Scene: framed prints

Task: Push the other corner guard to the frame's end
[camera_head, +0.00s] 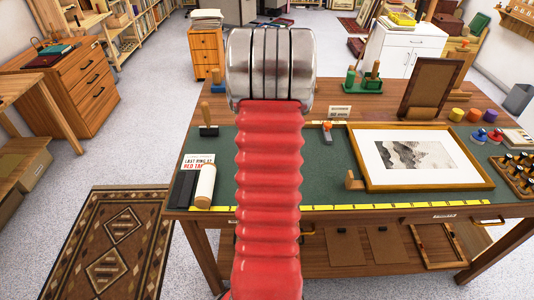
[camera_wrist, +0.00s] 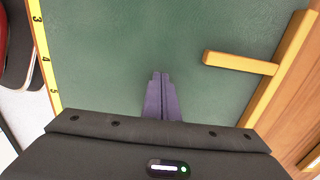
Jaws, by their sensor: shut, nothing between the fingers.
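The framed print (camera_head: 416,155), a mountain picture in a light wood frame, lies flat on the green mat at right in the head view. A small upright wooden piece (camera_head: 354,182) stands at its front left corner. It looks like a corner guard. In the wrist view a wooden bar (camera_wrist: 238,62) juts out over the mat from a long wooden strip (camera_wrist: 279,72); I cannot tell whether it is a guard. My gripper (camera_wrist: 161,75) is shut and empty, over bare mat, apart from this bar. In the head view my red arm hides it.
A yellow ruler (camera_wrist: 44,55) runs along the mat's front edge. A white roll (camera_head: 205,185) and a dark block (camera_head: 183,188) lie at left. An orange-tipped tool (camera_head: 327,131) lies left of the print. Bare mat surrounds my fingertips.

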